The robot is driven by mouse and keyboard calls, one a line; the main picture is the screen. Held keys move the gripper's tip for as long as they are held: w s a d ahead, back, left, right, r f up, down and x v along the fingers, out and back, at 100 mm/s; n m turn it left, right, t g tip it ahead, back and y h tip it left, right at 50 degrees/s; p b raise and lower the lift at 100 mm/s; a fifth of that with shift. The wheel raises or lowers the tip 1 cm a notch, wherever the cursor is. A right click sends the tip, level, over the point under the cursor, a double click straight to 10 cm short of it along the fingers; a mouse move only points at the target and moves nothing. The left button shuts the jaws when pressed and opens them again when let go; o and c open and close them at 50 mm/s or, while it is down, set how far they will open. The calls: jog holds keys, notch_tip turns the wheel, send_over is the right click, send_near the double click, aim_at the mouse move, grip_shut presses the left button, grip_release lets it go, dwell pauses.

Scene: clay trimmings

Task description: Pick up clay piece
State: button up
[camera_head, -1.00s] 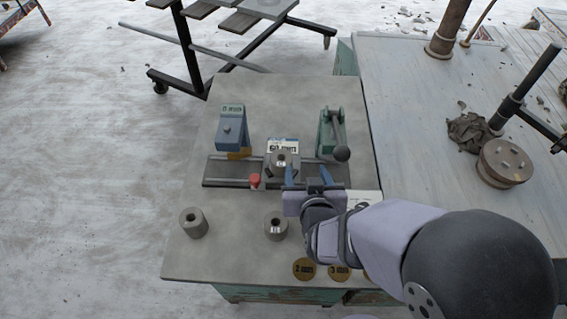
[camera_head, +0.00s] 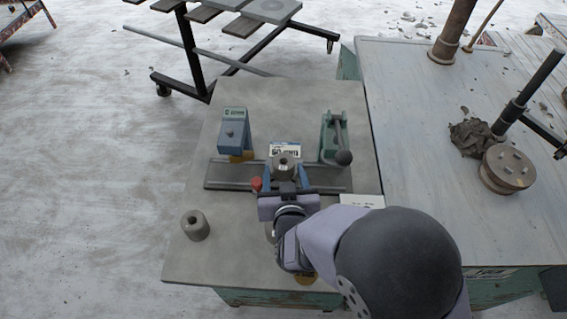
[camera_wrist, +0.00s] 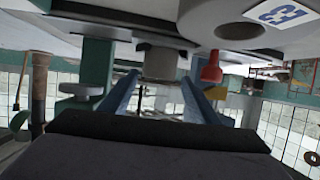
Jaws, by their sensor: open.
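A grey clay cylinder (camera_head: 285,163) with a hole in its top stands at the middle of the rail fixture. My gripper (camera_head: 285,174) is open, with one blue finger to each side of the cylinder's near side. In the wrist view the cylinder (camera_wrist: 160,62) shows between and just past the open fingertips (camera_wrist: 161,78); I cannot tell whether they touch it. A second clay cylinder (camera_head: 195,226) stands at the bench's left. Another (camera_head: 270,232) is mostly hidden behind my arm; a large labelled cylinder (camera_wrist: 240,24) looms at the wrist view's top right.
A red knob (camera_head: 256,184) sits close by the left finger. A blue block (camera_head: 234,130) and a green lever clamp (camera_head: 334,138) stand at the rail's (camera_head: 230,172) two ends. A white label card (camera_head: 361,201) lies right of my gripper. The bench's front left is clear.

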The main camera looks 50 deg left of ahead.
aim_at(284, 165)
jog(key=shift+p+x, duration=0.7)
jog(key=shift+x, duration=1.9)
jog(key=shift+d, duration=0.1)
jog(key=shift+c, duration=0.4)
jog(key=c, duration=0.9)
jog(key=shift+c, duration=0.6)
jog(key=shift+r, duration=0.15)
